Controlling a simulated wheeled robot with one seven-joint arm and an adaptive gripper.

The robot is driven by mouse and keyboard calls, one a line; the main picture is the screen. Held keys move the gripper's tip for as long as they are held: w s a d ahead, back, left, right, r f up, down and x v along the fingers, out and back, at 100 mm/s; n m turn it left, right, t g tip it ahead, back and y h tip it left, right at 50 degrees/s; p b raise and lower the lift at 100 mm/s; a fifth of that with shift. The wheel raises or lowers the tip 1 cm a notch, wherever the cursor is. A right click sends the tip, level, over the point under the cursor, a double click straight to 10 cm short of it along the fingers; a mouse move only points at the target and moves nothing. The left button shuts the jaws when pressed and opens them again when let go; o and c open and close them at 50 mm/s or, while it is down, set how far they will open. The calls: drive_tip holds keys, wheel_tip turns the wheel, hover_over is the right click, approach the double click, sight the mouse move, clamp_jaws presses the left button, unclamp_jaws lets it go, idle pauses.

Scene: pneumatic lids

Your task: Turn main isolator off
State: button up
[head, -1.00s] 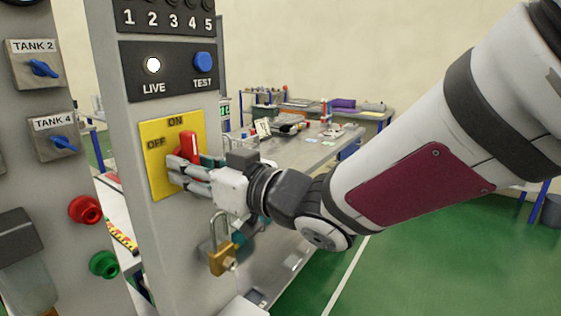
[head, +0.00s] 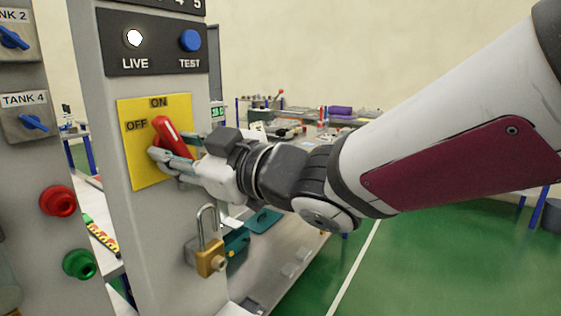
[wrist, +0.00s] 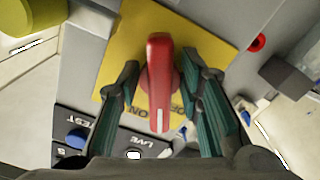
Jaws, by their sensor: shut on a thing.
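The main isolator is a red rotary handle (head: 166,130) on a yellow plate (head: 143,175) marked ON at the top and OFF at the left. The handle is tilted to the upper left, pointing between ON and OFF. My gripper (head: 172,152) is shut on the lower part of the handle, with a finger on each side. In the wrist view the red handle (wrist: 160,80) stands between the two teal-padded fingers. The LIVE lamp (head: 134,38) glows white above the plate.
An open-shackled brass padlock (head: 209,255) hangs on the column below my gripper. A blue TEST button (head: 190,41) is above. Red (head: 58,201) and green (head: 79,264) knobs are on the left panel. A workbench stands behind; green floor is clear at right.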

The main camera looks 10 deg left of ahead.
drive_tip(key=n+b, duration=0.2)
drive_tip(key=n, duration=0.1)
drive_tip(key=n+b, duration=0.3)
drive_tip(key=shift+w+n, duration=0.2)
drive_tip(key=shift+n, duration=0.1)
drive_tip(key=n+b, duration=0.1)
drive_tip(key=n, duration=0.1)
drive_tip(key=n+b, duration=0.3)
drive_tip(key=n, duration=0.1)
drive_tip(key=shift+r, duration=0.3)
drive_tip(key=shift+b, duration=0.3)
drive_tip(key=o, duration=0.8)
drive_tip(key=shift+c, duration=0.2)
drive_tip(key=shift+d, duration=0.1)
drive_tip(key=shift+d+r, duration=0.1)
drive_tip(key=v, duration=1.1)
drive_tip(key=shift+s+d, duration=0.2)
drive_tip(key=shift+d, duration=0.15)
drive_tip(key=shift+w, duration=0.1)
